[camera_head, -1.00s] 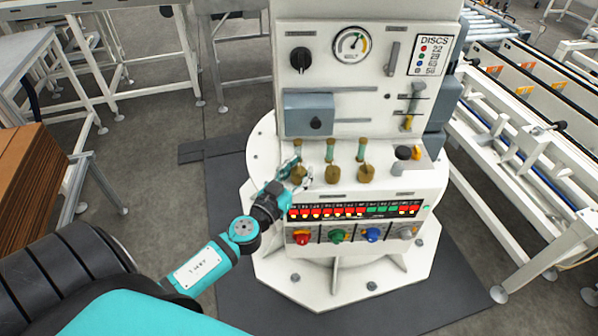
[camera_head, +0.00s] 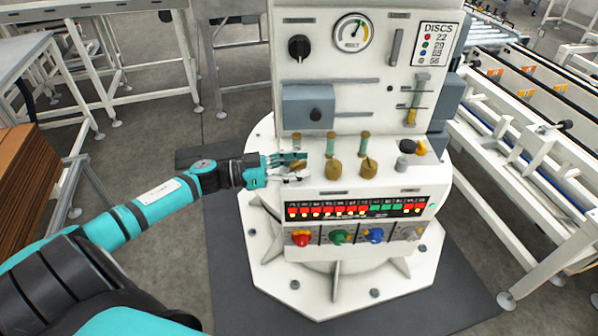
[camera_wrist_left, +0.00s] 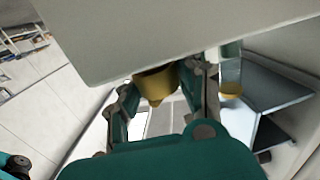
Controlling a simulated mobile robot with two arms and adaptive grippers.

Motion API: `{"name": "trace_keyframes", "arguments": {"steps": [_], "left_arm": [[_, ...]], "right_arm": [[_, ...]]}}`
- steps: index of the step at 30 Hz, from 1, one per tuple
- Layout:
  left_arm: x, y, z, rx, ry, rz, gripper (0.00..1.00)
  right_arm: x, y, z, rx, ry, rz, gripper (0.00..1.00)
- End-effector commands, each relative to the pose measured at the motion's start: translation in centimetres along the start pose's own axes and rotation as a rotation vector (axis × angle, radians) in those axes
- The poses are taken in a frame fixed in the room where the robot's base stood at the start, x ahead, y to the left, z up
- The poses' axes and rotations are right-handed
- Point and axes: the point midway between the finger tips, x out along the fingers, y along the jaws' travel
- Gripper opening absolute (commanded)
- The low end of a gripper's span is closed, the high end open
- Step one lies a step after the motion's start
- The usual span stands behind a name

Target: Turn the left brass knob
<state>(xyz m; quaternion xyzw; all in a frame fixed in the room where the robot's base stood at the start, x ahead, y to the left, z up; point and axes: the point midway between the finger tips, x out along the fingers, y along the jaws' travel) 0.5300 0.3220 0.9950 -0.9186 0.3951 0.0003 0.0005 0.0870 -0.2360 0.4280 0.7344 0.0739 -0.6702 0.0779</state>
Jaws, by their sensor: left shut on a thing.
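The left brass knob (camera_head: 297,165) is the leftmost of three brass knobs on the sloped ledge of the white machine. My left gripper (camera_head: 292,167) reaches it from the left and is shut on it, partly hiding it. In the left wrist view the knob (camera_wrist_left: 155,84) sits between the two fingers, under the pale edge of the panel. The middle brass knob (camera_head: 334,172) and the right brass knob (camera_head: 368,168) stand free to the right. My right gripper is not in view.
Above the knobs are a gauge (camera_head: 352,32), a black dial (camera_head: 299,47) and a grey-blue box (camera_head: 308,108). Below are a lit red and green display (camera_head: 357,209) and several coloured knobs. A conveyor (camera_head: 530,150) stands right; brown boards (camera_head: 24,170) lie left.

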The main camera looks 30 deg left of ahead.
Motion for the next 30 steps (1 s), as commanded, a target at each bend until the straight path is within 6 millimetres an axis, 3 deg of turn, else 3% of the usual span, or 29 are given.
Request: {"name": "trace_keyframes", "arguments": {"steps": [1,15,30], "left_arm": [[-0.1,-0.3,0.7,0.004,-0.004,0.043,0.02],[0.1,-0.3,0.7,0.004,0.000,0.481,0.02],[0.1,-0.1,0.3,-0.002,-0.002,0.803,0.02]], "right_arm": [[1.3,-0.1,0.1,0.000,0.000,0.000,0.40],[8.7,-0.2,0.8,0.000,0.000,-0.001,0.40],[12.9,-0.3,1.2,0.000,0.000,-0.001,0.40]]}}
